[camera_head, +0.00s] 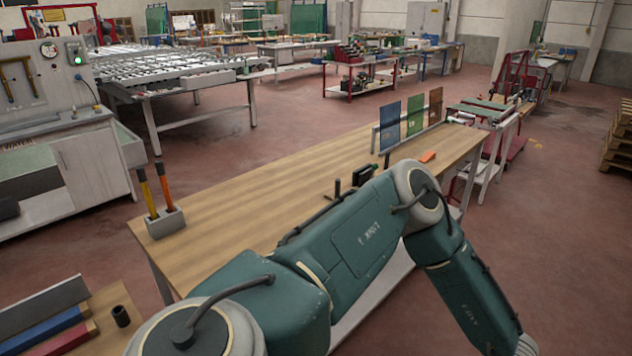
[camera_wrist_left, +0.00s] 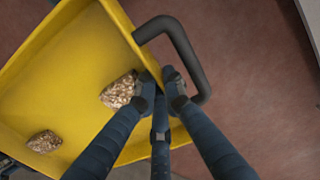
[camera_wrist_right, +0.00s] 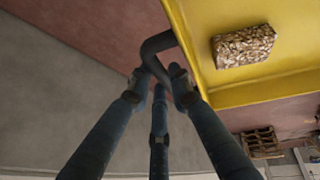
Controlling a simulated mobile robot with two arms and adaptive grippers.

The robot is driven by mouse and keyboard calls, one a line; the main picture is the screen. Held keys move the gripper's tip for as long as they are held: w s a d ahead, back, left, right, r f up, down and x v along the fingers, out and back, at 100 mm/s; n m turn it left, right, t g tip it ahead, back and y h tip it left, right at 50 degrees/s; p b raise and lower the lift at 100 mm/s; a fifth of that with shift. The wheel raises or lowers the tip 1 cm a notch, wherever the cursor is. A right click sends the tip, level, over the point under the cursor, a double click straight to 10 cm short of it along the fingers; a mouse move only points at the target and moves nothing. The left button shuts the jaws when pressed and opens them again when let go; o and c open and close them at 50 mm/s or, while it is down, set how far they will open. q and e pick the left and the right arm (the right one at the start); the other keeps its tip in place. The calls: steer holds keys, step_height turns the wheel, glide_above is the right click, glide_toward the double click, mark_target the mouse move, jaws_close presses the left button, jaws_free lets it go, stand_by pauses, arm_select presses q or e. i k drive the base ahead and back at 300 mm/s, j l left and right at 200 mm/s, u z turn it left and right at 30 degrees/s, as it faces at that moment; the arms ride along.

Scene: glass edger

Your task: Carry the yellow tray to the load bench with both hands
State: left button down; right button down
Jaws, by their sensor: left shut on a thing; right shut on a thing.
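The yellow tray shows in the left wrist view (camera_wrist_left: 60,62) and in the right wrist view (camera_wrist_right: 285,88); it is not visible in the head view. My left gripper (camera_wrist_left: 162,88) is shut on a black bar handle (camera_wrist_left: 183,42) at one tray side. My right gripper (camera_wrist_right: 158,85) is shut on another black handle (camera_wrist_right: 158,44) at the tray's side. Inside the tray lie brown speckled lumps (camera_wrist_left: 118,90), and one shows in the right wrist view (camera_wrist_right: 243,46). Neither gripper shows in the head view. A long wooden-topped bench (camera_head: 230,195) stands ahead; I cannot tell if it is the load bench.
A holder with yellow and orange handled tools (camera_head: 165,222) stands on the bench's left end. Coloured glass panes (camera_head: 414,115) stand at its far end. A roller table (camera_head: 170,75) is at back left, and pallets (camera_head: 618,145) at right. Red floor between is clear.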

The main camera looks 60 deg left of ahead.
mark_target(287, 230)
steer(key=i+j+z, duration=0.1)
steer(key=i, duration=1.15)
steer(key=i+u, duration=0.1)
steer(key=u, duration=0.25)
steer(key=i+u, duration=0.15)
steer(key=u, duration=0.2)
steer(key=i+l+u, duration=0.1)
steer(key=u, duration=2.8)
